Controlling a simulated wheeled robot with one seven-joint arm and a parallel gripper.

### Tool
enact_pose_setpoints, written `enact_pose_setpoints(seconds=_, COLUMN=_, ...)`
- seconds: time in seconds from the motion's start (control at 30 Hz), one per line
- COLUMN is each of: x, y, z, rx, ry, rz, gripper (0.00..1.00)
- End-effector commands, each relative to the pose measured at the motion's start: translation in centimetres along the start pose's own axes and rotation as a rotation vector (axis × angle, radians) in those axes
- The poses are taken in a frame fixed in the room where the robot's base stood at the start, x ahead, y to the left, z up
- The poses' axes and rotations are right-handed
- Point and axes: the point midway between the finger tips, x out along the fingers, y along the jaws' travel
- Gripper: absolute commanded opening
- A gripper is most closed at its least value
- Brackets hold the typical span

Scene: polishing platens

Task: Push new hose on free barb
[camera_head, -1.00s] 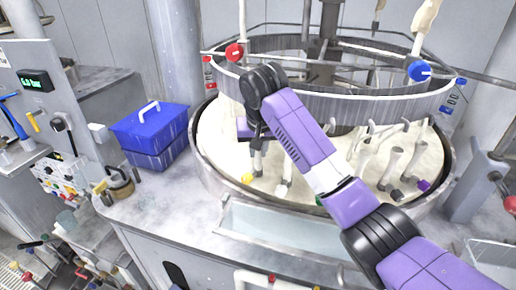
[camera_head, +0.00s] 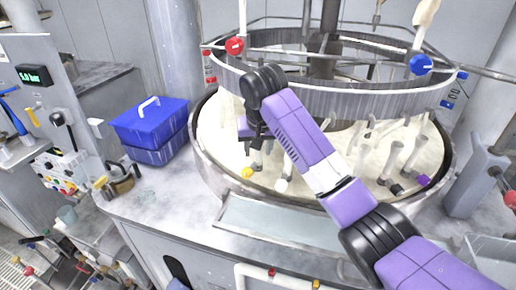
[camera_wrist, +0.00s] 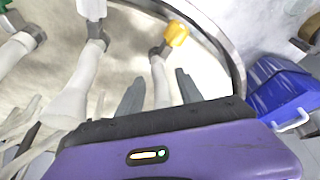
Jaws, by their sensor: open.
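My gripper (camera_wrist: 158,90) is open, its two dark fingers spread apart. In the head view, my gripper (camera_head: 252,135) hangs at the left part of the round polishing machine, below the grey ring. A white hose (camera_wrist: 160,82) with a grey fitting and a yellow end (camera_wrist: 176,33) shows between the fingers in the wrist view; I cannot tell its depth relative to them. The yellow end also shows in the head view (camera_head: 247,173). A second white hose (camera_wrist: 82,72) with a grey fitting and white end stands to its left. Which hose is new, and the free barb, I cannot tell.
The grey ring (camera_head: 330,103) sits above the pale platen, with several hoses hanging at the right. A shallow basin (camera_head: 285,225) lies in front.

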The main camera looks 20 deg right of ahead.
Motion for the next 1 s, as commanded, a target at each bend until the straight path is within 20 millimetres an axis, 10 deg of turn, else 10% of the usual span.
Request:
enact_pose_setpoints(seconds=0.6, x=-6.9, y=0.0, z=-0.1, rx=0.000, ry=0.002, rz=0.001, gripper=0.43)
enact_pose_setpoints(seconds=1.0, x=-7.8, y=0.0, z=0.0, rx=0.000, ry=0.000, rz=0.000, gripper=0.43)
